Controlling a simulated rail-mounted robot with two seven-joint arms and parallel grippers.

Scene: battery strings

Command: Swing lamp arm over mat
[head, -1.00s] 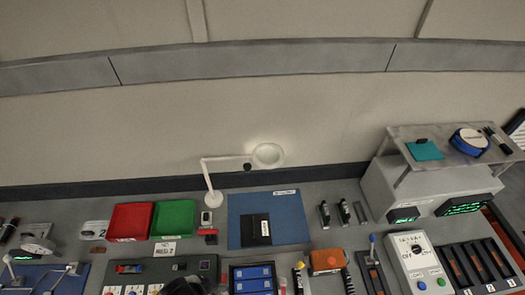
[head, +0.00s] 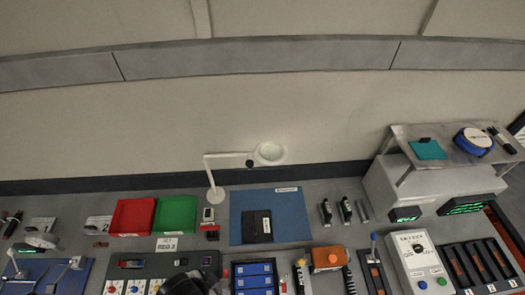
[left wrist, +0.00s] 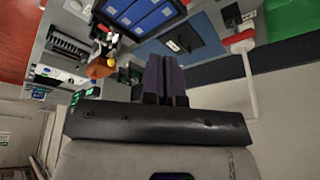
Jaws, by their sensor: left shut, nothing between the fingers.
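The white lamp (head: 212,178) stands upright behind the blue mat (head: 290,215), left of it. Its arm (head: 228,155) runs right to a round white head (head: 269,153), which appears above the mat's back edge in the head view. A black flat item (head: 256,227) lies on the mat. My left gripper (head: 186,285) is a dark shape at the bottom edge, well in front of the lamp and apart from it. In the left wrist view its fingers (left wrist: 166,75) are together and empty; the lamp's white post (left wrist: 249,85) shows to their right. My right gripper is not in view.
Red (head: 132,217) and green (head: 175,215) trays sit left of the lamp. Blue battery modules (head: 254,282) and an orange object (head: 328,259) lie in front of the mat. A grey unit with a shelf (head: 405,185) stands right. The wall is behind the lamp.

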